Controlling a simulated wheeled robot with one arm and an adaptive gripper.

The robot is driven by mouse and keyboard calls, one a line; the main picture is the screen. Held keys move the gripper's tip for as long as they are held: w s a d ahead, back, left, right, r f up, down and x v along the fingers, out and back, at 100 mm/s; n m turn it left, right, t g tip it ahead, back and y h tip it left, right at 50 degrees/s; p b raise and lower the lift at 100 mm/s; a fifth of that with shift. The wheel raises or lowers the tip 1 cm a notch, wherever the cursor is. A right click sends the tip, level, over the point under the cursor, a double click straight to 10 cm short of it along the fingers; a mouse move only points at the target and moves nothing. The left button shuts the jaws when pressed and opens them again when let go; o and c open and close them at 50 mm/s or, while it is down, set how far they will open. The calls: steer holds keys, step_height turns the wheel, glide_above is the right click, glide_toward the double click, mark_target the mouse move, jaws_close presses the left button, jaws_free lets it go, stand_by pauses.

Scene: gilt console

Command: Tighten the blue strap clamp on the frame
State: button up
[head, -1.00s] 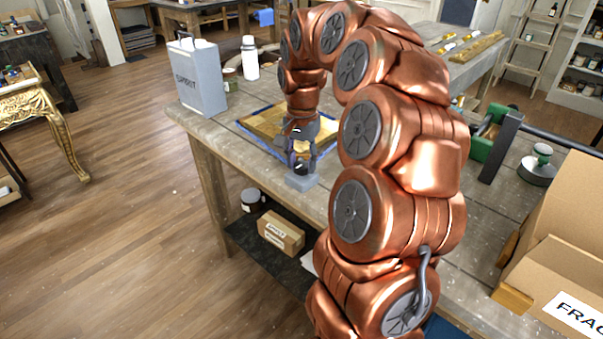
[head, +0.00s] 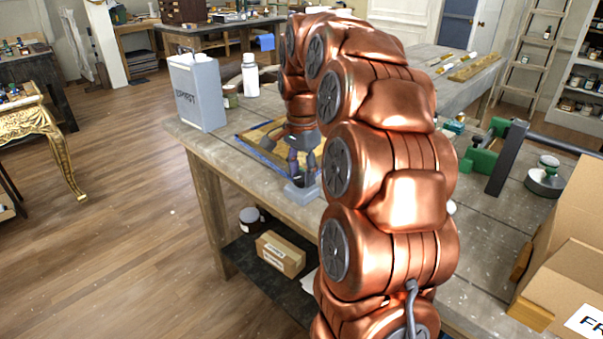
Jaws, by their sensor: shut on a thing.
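A flat gilt frame (head: 262,134) lies on the wooden bench, partly hidden by my arm. A blue strap (head: 256,152) runs along its edges. A grey clamp block (head: 299,194) sits at the frame's near corner, by the bench's front edge. My gripper (head: 305,177) points down over this block. Its dark fingers are shut on a small dark part on top of the block, which looks like the clamp's handle. The fingers hide most of that part. My arm covers the frame's right side.
A grey spirit can (head: 198,95) and a white bottle (head: 250,76) stand left of the frame. A green vise-like tool (head: 484,150) and an open cardboard box (head: 565,230) are to the right. A shelf below holds a small carton (head: 280,255) and a jar.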

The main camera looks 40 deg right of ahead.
mark_target(302, 176)
steer(key=o, duration=1.1)
steer(key=shift+o, duration=0.2)
steer(key=shift+r, duration=0.2)
step_height(302, 176, up, 5)
steer(key=shift+r, duration=1.1)
steer(key=shift+a, duration=0.1)
steer(key=s+a+f+n+p, duration=0.1)
steer(key=s+a+n+p, duration=0.1)
steer(key=s+a+n, duration=0.45)
steer(key=s+a+n+p, duration=0.3)
steer(key=s+a, duration=0.1)
steer(key=a, duration=0.5)
steer(key=s+a+f+n+g+p, duration=0.1)
steer(key=s+a+f+n+p, duration=0.1)
steer(key=s, duration=0.6)
steer(key=s+a+f+n+p, duration=0.2)
steer(key=s+a+f+n, duration=0.2)
steer(key=s, duration=0.4)
steer(key=shift+s+a+f+n+g, duration=0.15)
steer(key=shift+s+a+n+g, duration=0.1)
steer(key=shift+a+n+g, duration=0.25)
